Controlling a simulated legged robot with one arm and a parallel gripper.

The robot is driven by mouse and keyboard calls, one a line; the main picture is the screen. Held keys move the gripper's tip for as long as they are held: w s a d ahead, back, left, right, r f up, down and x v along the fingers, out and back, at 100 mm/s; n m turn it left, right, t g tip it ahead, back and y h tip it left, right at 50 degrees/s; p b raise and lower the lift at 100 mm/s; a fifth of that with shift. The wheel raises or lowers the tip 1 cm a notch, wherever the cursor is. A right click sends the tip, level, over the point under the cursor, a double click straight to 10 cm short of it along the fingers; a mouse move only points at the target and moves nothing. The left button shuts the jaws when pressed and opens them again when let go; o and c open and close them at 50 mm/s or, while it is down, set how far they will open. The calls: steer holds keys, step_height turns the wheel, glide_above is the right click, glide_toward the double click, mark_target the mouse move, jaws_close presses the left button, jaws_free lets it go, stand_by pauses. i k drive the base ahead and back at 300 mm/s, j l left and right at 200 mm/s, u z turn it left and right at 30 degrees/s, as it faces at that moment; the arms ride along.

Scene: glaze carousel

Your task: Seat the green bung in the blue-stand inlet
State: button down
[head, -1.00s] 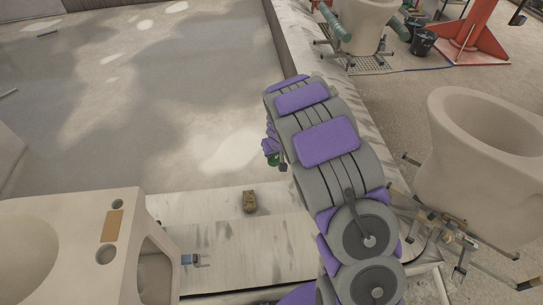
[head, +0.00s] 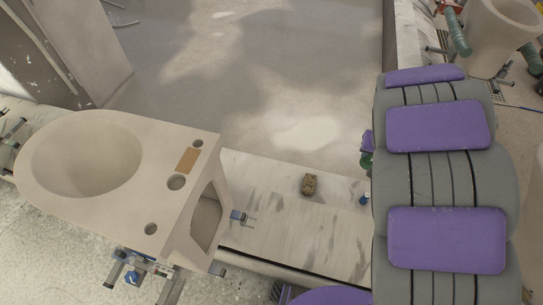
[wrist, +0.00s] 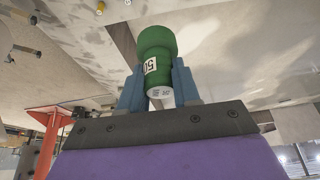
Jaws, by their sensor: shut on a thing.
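The green bung (wrist: 157,55) is held between the blue fingers of my gripper (wrist: 160,88) in the wrist view. It has a white label with dark marks and a pale end face. In the head view only a sliver of the green bung (head: 366,161) shows at the left edge of my arm, which hides most of my gripper. A beige toilet bowl (head: 120,180) lies at left on a stand with blue knobs (head: 131,278). I cannot tell which hole is the inlet.
A brown lump (head: 309,184) and a small blue-topped item (head: 364,198) sit on the pale streaked ledge (head: 290,225). Another beige bowl (head: 502,35) stands at upper right. The grey floor area beyond the ledge is clear.

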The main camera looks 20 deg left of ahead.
mark_target(157, 189)
steer(key=k+j, duration=0.55)
steer(key=k, duration=0.3)
steer(key=j, duration=1.05)
steer(key=k+u, duration=0.05)
